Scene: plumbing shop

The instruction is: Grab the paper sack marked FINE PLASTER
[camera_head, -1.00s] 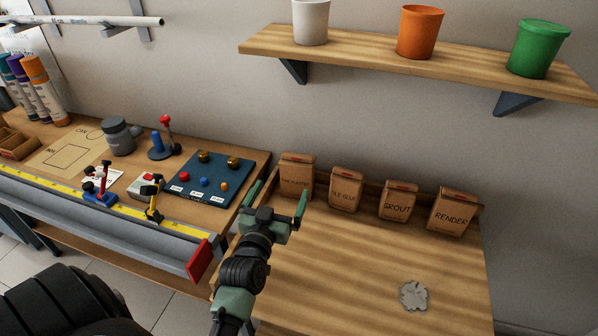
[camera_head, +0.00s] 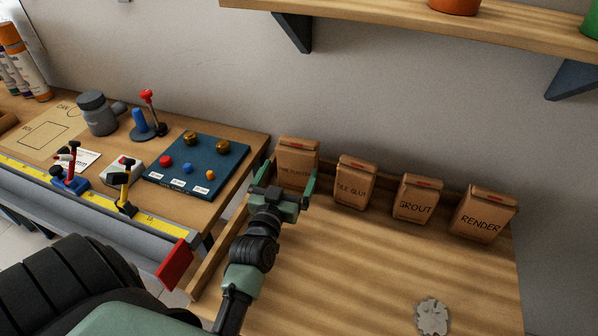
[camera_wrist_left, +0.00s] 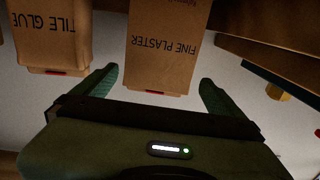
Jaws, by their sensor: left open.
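The FINE PLASTER paper sack (camera_head: 298,155) is brown and stands upright at the left end of the row of sacks, at the back of the wooden bench. My left gripper (camera_head: 286,180) is open just in front of it, and its fingers partly cover the sack's lower part. In the left wrist view, the FINE PLASTER sack (camera_wrist_left: 163,45) shows upside down, beyond and between the open fingers of the left gripper (camera_wrist_left: 159,88). I cannot tell whether the fingers flank its sides. My right gripper does not show.
The TILE GLUE sack (camera_head: 354,182) stands close to the right, then GROUT (camera_head: 415,198) and RENDER (camera_head: 482,214). A blue board (camera_head: 195,163) lies on the left table. A wooden shelf (camera_head: 400,24) hangs above.

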